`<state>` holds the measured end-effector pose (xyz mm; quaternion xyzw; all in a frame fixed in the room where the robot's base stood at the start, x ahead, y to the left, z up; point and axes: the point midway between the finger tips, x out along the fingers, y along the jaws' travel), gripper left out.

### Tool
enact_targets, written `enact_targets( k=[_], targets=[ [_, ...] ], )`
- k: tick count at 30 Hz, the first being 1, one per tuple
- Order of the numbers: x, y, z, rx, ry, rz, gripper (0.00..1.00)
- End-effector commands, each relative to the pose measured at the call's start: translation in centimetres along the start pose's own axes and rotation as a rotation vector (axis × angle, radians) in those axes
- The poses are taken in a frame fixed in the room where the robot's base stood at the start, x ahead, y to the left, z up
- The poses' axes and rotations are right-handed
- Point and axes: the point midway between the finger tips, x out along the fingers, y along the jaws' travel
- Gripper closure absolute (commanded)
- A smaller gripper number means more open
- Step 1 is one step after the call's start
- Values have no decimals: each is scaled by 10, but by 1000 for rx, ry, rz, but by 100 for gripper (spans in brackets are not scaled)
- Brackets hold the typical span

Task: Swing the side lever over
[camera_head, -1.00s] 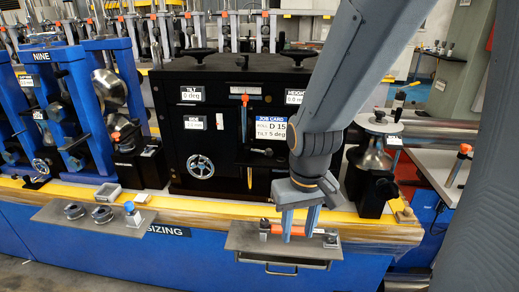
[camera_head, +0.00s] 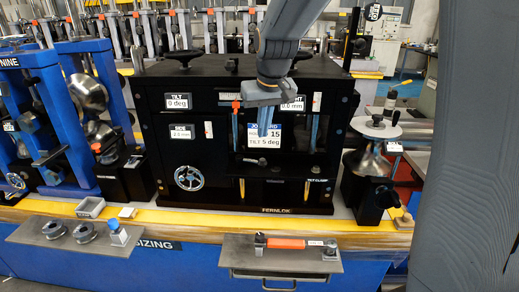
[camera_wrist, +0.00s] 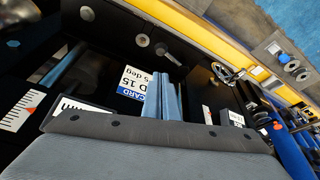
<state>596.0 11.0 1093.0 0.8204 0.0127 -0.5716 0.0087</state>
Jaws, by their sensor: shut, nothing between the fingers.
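A black lever (camera_head: 250,158) sticks out of the front of the black machine (camera_head: 215,150), just below the job card (camera_head: 283,137). I take it for the side lever, though it is dark and hard to make out. In the wrist view the lever (camera_wrist: 168,53) shows beyond my fingertips, with a pale round end. My gripper (camera_head: 264,134) hangs in front of the job card, fingers pointing down, and covers part of it. Its blue fingers are together and empty in the wrist view (camera_wrist: 161,77). The gripper appears above the lever and apart from it.
An orange-handled wrench (camera_head: 286,243) lies on the grey shelf (camera_head: 240,257) at the front. A handwheel (camera_head: 188,178) sits lower left on the machine, below the side readout (camera_head: 182,132). A roll stand (camera_head: 370,160) is at right. Space before the machine is open.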

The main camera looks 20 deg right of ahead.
Motion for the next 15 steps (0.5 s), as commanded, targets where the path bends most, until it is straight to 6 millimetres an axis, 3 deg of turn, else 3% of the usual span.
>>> enact_targets(
  k=[8, 15],
  targets=[
    [4, 3, 1, 5, -2, 2, 100],
    [35, 2, 2, 2, -6, 1, 100]
  ],
)
